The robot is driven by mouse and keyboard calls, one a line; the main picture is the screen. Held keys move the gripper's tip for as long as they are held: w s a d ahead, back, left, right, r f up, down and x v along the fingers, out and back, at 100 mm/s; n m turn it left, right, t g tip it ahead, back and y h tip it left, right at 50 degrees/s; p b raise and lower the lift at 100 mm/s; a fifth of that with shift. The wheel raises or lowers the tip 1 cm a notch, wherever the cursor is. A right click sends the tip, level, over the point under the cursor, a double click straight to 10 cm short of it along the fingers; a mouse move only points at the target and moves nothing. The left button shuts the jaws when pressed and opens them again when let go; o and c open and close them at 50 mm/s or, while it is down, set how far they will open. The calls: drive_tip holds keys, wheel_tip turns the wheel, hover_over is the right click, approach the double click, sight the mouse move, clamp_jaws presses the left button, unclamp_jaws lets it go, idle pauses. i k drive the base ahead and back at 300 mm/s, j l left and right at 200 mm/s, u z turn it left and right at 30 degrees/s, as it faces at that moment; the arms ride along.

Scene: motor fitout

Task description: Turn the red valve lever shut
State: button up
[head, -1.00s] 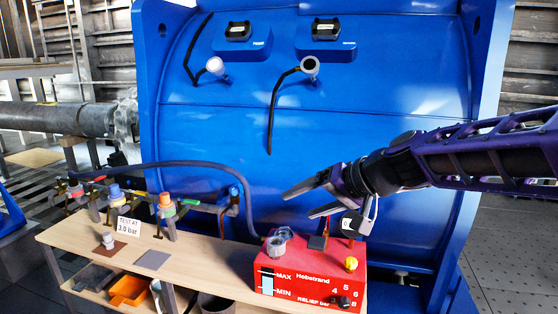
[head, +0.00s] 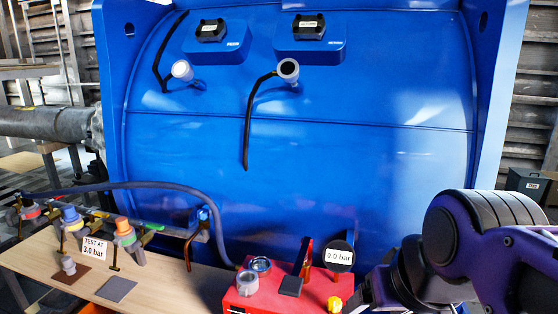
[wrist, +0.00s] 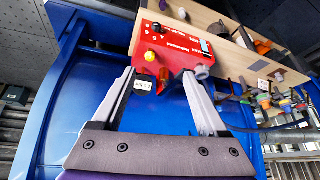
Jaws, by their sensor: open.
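The red valve lever (head: 306,258) stands upright at the back of the red pump box (head: 285,298), between a black pad and the round gauge (head: 340,254) reading 0.0 bar. In the wrist view the red lever (wrist: 163,80) shows between the fingers of my gripper (wrist: 159,76), with the gauge (wrist: 142,86) beside it. My gripper is open and nothing is held. I cannot tell whether the fingers are level with the lever or short of it. In the head view my wrist is at lower right, and the fingers are not clearly seen.
A blue vessel wall (head: 300,150) rises behind the box. The wooden bench (head: 160,285) holds a grey hose (head: 130,187), valves and a "TEST AT 3.0 bar" sign (head: 94,249) left of the box. A yellow knob (head: 334,303) sits on the box near the gauge.

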sight(55, 198)
drive_tip(key=j, duration=0.5)
drive_tip(key=i+j+u, duration=0.1)
drive_tip(key=j, duration=0.35)
drive_tip(key=i+j+u, duration=0.1)
drive_tip(key=j, duration=0.85)
drive_tip(key=i+j+u, duration=0.1)
drive_tip(key=j, duration=0.35)
drive_tip(key=i+j, duration=0.15)
drive_tip(key=j, duration=0.3)
drive_tip(key=i+j+u, duration=0.1)
drive_tip(key=j, duration=0.35)
drive_tip(key=i+j, duration=0.15)
drive_tip(key=j, duration=0.3)
drive_tip(key=i+j+z, duration=0.1)
drive_tip(key=i+j, duration=0.35)
drive_tip(key=j, duration=0.3)
drive_tip(key=i+j+z, duration=0.15)
drive_tip(key=j, duration=0.2)
drive_tip(key=k+j+u, duration=0.1)
drive_tip(key=j, duration=0.2)
drive_tip(key=k+j+u, duration=0.1)
drive_tip(key=j, duration=0.25)
drive_tip(key=k, duration=0.1)
